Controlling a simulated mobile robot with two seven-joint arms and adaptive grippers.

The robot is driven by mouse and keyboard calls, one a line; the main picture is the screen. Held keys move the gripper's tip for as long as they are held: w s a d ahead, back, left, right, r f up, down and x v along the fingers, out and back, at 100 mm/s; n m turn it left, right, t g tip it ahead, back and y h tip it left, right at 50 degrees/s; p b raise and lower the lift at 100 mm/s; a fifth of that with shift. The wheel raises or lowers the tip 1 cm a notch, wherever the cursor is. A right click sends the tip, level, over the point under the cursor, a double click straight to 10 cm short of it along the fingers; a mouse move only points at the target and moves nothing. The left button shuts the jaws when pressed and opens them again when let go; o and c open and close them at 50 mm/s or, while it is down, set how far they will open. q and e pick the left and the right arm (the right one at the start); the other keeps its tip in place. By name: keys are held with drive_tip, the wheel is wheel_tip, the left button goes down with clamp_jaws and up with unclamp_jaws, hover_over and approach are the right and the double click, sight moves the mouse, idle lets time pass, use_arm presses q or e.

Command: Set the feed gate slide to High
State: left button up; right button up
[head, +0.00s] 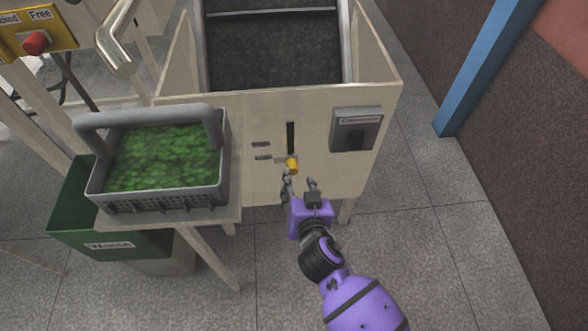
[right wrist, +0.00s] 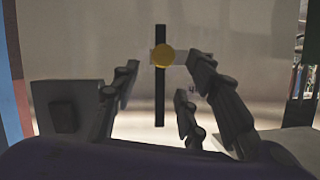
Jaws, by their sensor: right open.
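The feed gate slide shows as a yellow knob (head: 292,165) at the lower end of a dark vertical slot (head: 290,136) in the machine's cream front panel. Small labels (head: 261,144), too small to read, sit left of the slot. My right gripper (head: 298,179) is open and empty, just below and in front of the knob. In the right wrist view, which looks upside down, the knob (right wrist: 162,56) lies between the spread fingers of the gripper (right wrist: 165,68), apparently apart from them. My left gripper is not in view.
A grey control box (head: 356,130) is on the panel right of the slot. A grey basket (head: 160,198) of green pieces stands on a side shelf at left, above a green waste bin (head: 95,236). A hopper (head: 275,50) opens above. Floor is free at right.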

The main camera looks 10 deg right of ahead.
sight(295, 171)
drive_tip(key=b+x, duration=0.1)
drive_tip(key=x, duration=0.6)
drive_tip(key=shift+w+f, duration=0.15)
drive_tip(key=shift+w, duration=0.1)
clamp_jaws()
